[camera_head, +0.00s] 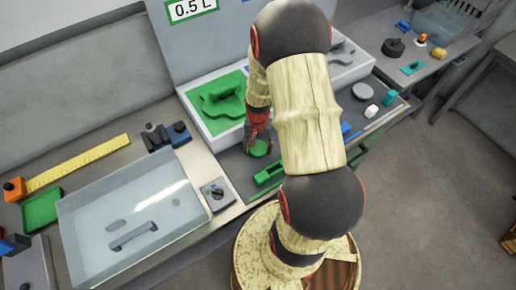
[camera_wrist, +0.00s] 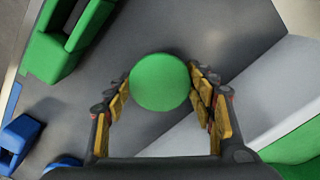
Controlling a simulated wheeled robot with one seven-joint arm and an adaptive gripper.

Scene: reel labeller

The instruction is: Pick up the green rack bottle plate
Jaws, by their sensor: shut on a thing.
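The green rack bottle plate is a flat green disc (camera_wrist: 159,82). In the wrist view it sits between the fingertips of my gripper (camera_wrist: 160,92), which is shut on it. In the head view the green disc (camera_head: 258,148) shows just below my gripper (camera_head: 258,138), over the dark grey work surface in front of the white tray. The gripper and arm partly cover it there. I cannot tell whether it touches the surface.
A green block-shaped holder (camera_head: 269,174) lies close by on the grey surface. A white tray with a green insert (camera_head: 222,108) stands behind. Blue parts (camera_wrist: 18,138) lie at the left in the wrist view. A clear bin (camera_head: 95,217) stands at the left.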

